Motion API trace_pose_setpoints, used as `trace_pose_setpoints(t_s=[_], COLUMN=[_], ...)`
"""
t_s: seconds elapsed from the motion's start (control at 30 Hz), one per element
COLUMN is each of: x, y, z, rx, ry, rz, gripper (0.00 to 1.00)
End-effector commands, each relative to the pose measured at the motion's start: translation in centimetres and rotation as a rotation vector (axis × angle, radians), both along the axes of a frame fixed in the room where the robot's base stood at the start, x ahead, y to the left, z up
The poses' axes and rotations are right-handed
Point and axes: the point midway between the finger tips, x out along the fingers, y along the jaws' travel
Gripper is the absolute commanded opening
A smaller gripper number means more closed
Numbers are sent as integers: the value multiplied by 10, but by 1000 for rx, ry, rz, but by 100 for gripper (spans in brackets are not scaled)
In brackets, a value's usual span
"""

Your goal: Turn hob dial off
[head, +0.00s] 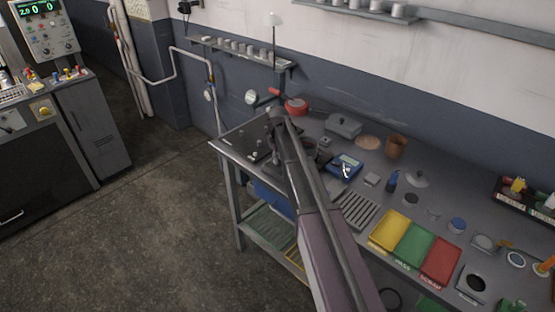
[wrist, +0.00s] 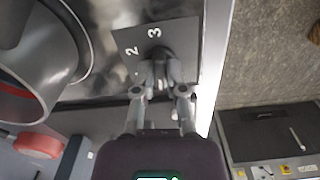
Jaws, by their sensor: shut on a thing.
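In the wrist view the hob dial (wrist: 158,58) is a small dark knob on a dark plate (wrist: 184,36) marked with a pale 2 and 3. My gripper (wrist: 168,74) has its two fingers closed on either side of the knob, at its near end. The fingers partly hide the dial, and I cannot read which number it points to. In the head view my arm reaches over the left end of the workbench and hides the dial and the fingertips.
A grey pan (wrist: 75,74) stands close left of the dial in the wrist view. The bench edge lies just right of the plate. In the head view, a blue device (head: 345,167) and yellow (head: 389,231), green (head: 413,244) and red trays (head: 440,261) sit right of my arm.

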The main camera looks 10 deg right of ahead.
Motion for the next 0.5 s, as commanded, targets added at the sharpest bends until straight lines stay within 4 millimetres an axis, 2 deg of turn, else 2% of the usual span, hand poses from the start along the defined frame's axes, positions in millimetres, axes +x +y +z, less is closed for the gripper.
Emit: trace_pose_setpoints(t_s=[0.2,0.5], x=[-2,-2], y=[1,1], z=[0,0], rx=[1,2], ry=[4,4], rz=[96,131], gripper=[0,0])
